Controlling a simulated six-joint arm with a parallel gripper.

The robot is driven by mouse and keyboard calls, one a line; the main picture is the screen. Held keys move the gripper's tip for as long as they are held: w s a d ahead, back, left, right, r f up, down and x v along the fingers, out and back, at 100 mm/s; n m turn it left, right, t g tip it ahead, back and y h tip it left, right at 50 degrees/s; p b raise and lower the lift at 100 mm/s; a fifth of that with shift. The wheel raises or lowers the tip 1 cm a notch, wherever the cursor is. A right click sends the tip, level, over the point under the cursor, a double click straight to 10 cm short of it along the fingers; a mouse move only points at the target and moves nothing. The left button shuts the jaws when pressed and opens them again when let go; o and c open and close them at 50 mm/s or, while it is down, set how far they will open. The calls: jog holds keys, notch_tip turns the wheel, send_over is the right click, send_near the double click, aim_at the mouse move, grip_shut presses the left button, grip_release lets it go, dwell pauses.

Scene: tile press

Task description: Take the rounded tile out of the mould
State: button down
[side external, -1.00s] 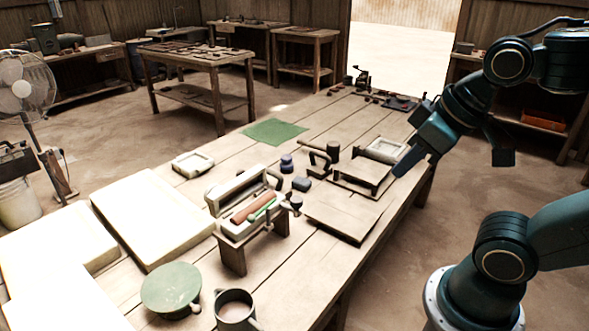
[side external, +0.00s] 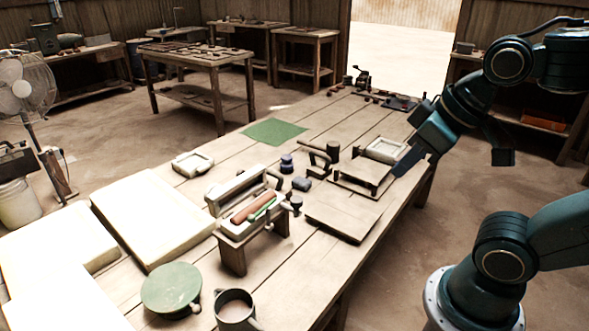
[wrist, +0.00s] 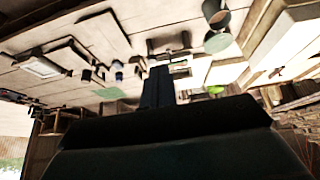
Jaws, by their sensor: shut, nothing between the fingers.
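The mould (side external: 234,228) is a pale box on a wooden stand near the middle of the table in the side view, its lid (side external: 237,190) standing open. My gripper (side external: 402,167) is shut and empty, over the table's right edge, well to the right of the mould. In the wrist view my gripper's fingers (wrist: 158,88) are together; the mould shows small beyond them, its contents too small to make out.
A dark-legged stand (side external: 362,172), a white frame (side external: 385,149) and a flat board (side external: 340,213) lie between my gripper and the mould. A green round lidded thing (side external: 171,287) and a mug (side external: 235,309) stand in front. Pale slabs (side external: 150,215) lie left. A green mat (side external: 274,131) lies behind.

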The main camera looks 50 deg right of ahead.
jog(key=c, duration=2.2)
grip_release()
jog(key=c, duration=1.4)
grip_release()
jog(key=shift+o, duration=0.2)
jog(key=w+a+r+m+g+y, duration=0.1)
jog(key=w+r+m+g+y, duration=0.15)
jog(key=w+m, duration=1.25)
jog(key=w+d+f+m+g+y, duration=0.1)
jog(key=w+d+f, duration=0.2)
jog(key=w+f, duration=0.3)
jog(key=w+d+f+m+g+y, duration=0.1)
jog(key=w+f, duration=0.6)
jog(key=w, duration=0.7)
jog(key=shift+d+f+m+g, duration=0.15)
jog(key=shift+d+m+g, duration=0.4)
jog(key=shift+d, duration=0.7)
